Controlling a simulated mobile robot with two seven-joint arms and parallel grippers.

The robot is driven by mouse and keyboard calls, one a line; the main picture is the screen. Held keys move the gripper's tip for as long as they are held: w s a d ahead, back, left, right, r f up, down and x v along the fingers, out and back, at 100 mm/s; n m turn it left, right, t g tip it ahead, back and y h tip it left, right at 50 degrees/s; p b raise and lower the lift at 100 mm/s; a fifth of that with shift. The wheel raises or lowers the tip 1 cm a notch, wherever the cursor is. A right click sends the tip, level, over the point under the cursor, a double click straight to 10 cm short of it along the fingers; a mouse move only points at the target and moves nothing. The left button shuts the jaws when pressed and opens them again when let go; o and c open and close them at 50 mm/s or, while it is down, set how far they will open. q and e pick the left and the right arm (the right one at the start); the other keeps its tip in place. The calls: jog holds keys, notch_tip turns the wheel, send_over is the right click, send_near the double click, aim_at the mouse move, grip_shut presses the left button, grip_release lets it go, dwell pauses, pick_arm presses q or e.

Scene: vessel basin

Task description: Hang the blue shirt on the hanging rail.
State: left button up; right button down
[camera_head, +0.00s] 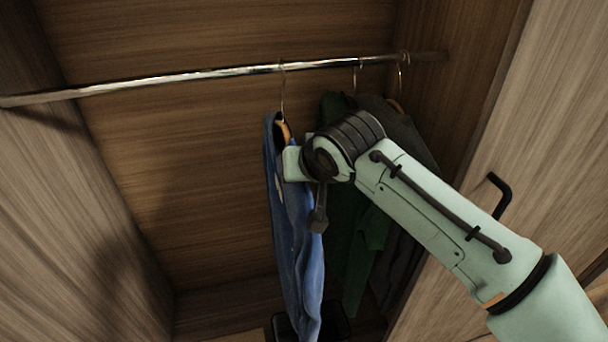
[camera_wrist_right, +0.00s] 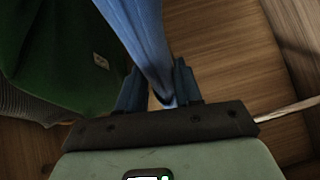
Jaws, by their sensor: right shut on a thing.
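The blue shirt (camera_head: 292,240) hangs upright from a wooden hanger (camera_head: 284,130) below the hanging rail (camera_head: 190,76). The hanger's metal hook (camera_head: 283,92) reaches the rail, and its top overlaps the rail in the head view; I cannot tell for certain whether the rail bears its weight. My right gripper (camera_head: 294,162) is at the upper part of the shirt, with its fingertips hidden in the head view. In the right wrist view, the gripper (camera_wrist_right: 158,92) is shut on the blue shirt (camera_wrist_right: 140,35), which runs between the fingers. My left gripper is not in view.
A dark green garment (camera_head: 350,240) and a dark grey one (camera_head: 408,150) hang right of the shirt. The rail's left part is bare. A cabinet door with a black handle (camera_head: 500,193) stands at the right. A dark object (camera_head: 335,318) lies below the shirt.

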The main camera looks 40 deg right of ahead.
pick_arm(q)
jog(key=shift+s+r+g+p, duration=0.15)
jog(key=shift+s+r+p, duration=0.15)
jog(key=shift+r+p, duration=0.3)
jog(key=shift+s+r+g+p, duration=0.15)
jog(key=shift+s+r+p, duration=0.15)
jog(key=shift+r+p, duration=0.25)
pick_arm(e)
jog(key=w+d+f, duration=0.2)
jog(key=w+d, duration=0.2)
jog(key=w, duration=0.4)
jog(key=shift+d+f, duration=0.15)
jog(key=shift+d, duration=0.1)
jog(key=shift+w, duration=0.1)
jog(key=c, duration=0.7)
grip_release()
jog(key=shift+f, duration=0.1)
pick_arm(q)
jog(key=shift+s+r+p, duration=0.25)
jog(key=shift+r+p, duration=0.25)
jog(key=shift+p, duration=0.25)
pick_arm(e)
jog(key=v, duration=1.3)
jog(key=shift+r, duration=0.2)
